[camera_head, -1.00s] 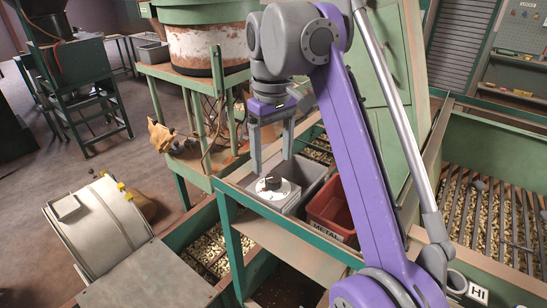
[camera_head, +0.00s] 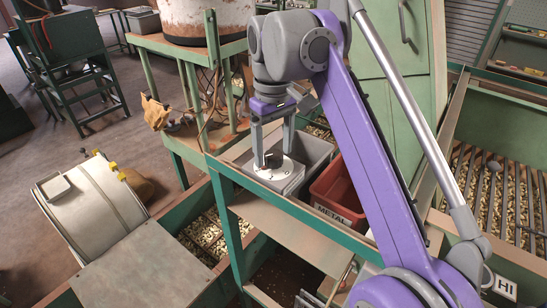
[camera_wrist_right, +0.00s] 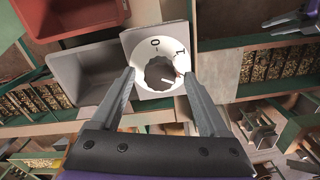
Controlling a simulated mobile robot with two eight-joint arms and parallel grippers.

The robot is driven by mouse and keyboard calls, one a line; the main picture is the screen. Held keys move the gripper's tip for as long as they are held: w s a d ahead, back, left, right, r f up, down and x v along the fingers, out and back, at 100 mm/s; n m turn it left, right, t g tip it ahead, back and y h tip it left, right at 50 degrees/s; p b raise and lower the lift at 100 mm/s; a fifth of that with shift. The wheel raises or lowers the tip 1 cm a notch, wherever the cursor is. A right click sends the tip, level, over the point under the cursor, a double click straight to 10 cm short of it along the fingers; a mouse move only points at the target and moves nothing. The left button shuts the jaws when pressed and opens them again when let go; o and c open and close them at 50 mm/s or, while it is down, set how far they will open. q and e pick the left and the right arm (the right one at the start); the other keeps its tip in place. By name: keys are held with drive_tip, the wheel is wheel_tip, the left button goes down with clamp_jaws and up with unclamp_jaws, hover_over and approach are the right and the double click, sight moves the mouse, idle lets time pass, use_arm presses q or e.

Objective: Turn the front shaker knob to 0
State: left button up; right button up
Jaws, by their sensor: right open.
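The shaker knob (camera_head: 273,159) is a dark round knob on a white dial (camera_head: 262,171), on top of a grey box (camera_head: 288,184). In the right wrist view the knob (camera_wrist_right: 159,73) shows at the middle of the dial (camera_wrist_right: 146,50), with a 0 and a 1 printed near its edge. My right gripper (camera_head: 271,157) points down over the dial, its fingers open with the knob between them. In the wrist view its fingertips (camera_wrist_right: 158,74) lie to either side of the knob; contact is not clear.
A grey bin (camera_head: 311,152) stands just behind the box. A red bin (camera_head: 338,187) labelled METAL stands to its right. A green frame (camera_head: 231,238) carries them. A hopper of nuts with bars (camera_head: 499,205) is at the right.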

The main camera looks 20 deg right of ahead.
drive_tip(key=shift+s+f, duration=0.1)
drive_tip(key=shift+f, duration=0.35)
clamp_jaws()
idle(0.3)
